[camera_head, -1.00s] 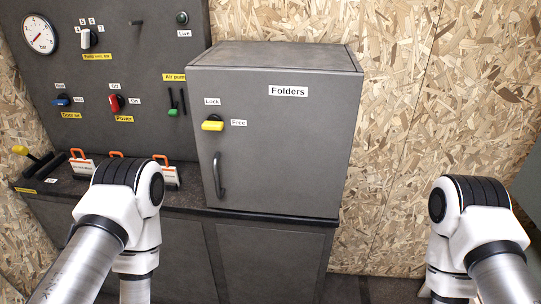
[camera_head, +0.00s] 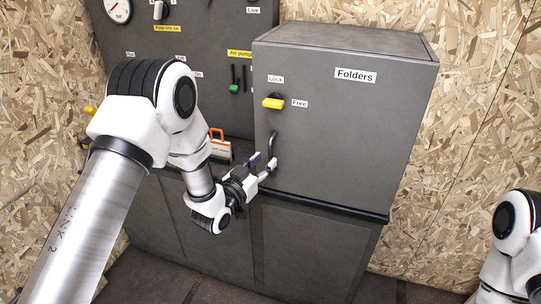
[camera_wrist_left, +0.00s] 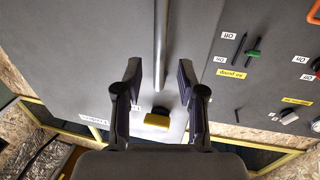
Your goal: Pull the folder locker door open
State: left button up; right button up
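The folder locker (camera_head: 345,130) is a grey box with a "Folders" label, and its door looks shut. Its upright door handle (camera_head: 273,146) is a dark bar low at the door's left side. My left gripper (camera_head: 264,167) is open at the lower part of the handle. In the left wrist view the handle (camera_wrist_left: 160,45) appears between the two spread fingers of my left gripper (camera_wrist_left: 160,72); neither finger visibly touches it. The yellow lock knob (camera_head: 273,102) sits above the handle, lying roughly level, beside the "Free" label. My right gripper is out of view.
The locker stands on a dark counter (camera_head: 330,208). A grey control panel (camera_head: 210,30) with switches is to its left. An orange-handled item (camera_head: 217,148) stands on the counter left of my gripper. A chipboard wall (camera_head: 470,100) is to the right.

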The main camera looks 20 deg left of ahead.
aim_at(269, 157)
pick_arm(q)
jog(key=x, duration=0.4)
jog(key=shift+w, duration=0.1)
grip_shut()
